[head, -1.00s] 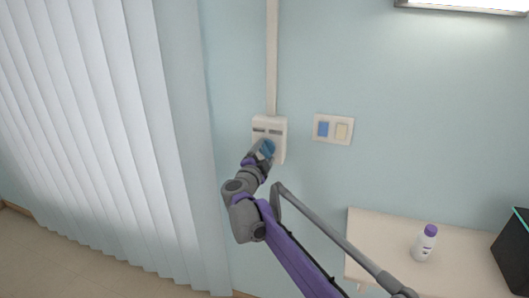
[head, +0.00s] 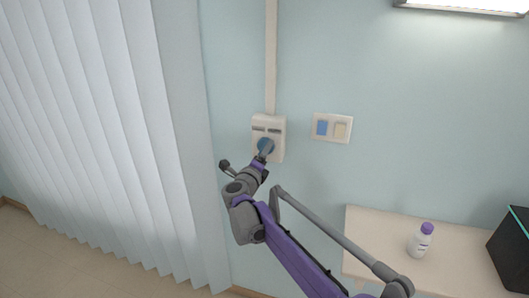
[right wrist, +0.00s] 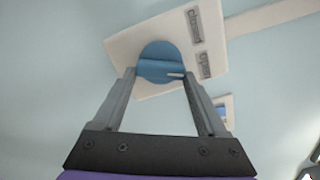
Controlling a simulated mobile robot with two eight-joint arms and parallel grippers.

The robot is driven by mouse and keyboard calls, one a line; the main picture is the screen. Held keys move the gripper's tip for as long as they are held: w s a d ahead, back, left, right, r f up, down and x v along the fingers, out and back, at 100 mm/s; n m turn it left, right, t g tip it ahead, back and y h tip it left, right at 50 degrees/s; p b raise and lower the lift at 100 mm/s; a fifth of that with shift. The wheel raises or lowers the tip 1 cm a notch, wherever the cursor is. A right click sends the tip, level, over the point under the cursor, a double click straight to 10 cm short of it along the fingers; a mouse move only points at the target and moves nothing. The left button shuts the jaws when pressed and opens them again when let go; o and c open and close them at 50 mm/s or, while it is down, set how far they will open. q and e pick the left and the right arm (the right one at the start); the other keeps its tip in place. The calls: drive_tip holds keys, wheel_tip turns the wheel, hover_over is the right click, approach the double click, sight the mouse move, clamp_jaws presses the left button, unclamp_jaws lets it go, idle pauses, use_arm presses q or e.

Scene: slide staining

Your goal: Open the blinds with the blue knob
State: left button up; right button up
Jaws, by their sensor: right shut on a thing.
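The blue knob (head: 264,144) is on a white wall box (head: 278,124) below a vertical trunking strip. In the right wrist view the round knob (right wrist: 160,56) has a raised grip bar and a white mark on its lower right. My right gripper (right wrist: 160,75) is shut on the knob, one finger on each side of it. Labels reading "Closed" and "Open" (right wrist: 204,65) are on the box, with "Open" nearer the white mark. The white vertical blinds (head: 90,120) hang at the left, their slats spread and covering the window. My left gripper is out of view.
A plate with a blue and a cream switch (head: 332,128) is on the wall right of the box. A pale table (head: 375,235) at lower right holds a white bottle with a purple cap (head: 422,242) and a dark box (head: 512,245).

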drive_tip(key=m, duration=0.3)
drive_tip(key=m+p, duration=0.1)
drive_tip(key=m, duration=0.2)
drive_tip(key=shift+w+a+f+m, duration=0.1)
drive_tip(key=shift+a+f+m, duration=0.1)
drive_tip(key=shift+m, duration=0.1)
idle(0.3)
drive_tip(key=o, duration=1.3)
drive_tip(key=b+v, duration=0.1)
drive_tip(key=v, duration=1)
drive_tip(key=shift+w+r, duration=0.1)
